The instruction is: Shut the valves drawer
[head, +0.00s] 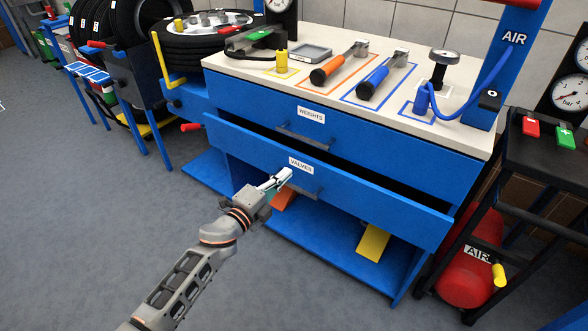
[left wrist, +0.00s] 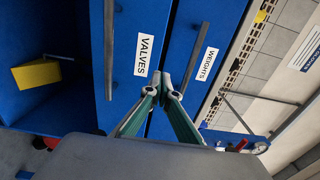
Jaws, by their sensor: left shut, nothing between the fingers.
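The blue valves drawer (head: 385,199) is the lower drawer of the blue workbench and stands partly open, with a dark gap above its front. Its label reads VALVES, and a grey bar handle (head: 305,187) sits below the label. My left gripper (head: 284,176) is shut and empty, at the drawer front just below the label; I cannot tell whether it touches. In the left wrist view the drawer front (left wrist: 128,85) is turned sideways, and the shut fingertips (left wrist: 163,82) are near the label's end. My right gripper is not in view.
The weights drawer (head: 380,148) above is closed. Tools lie on the pale worktop (head: 415,122). An orange object and a yellow object (head: 373,242) are on the lower shelf. A red air tank (head: 470,272) stands at right. The floor at left is clear.

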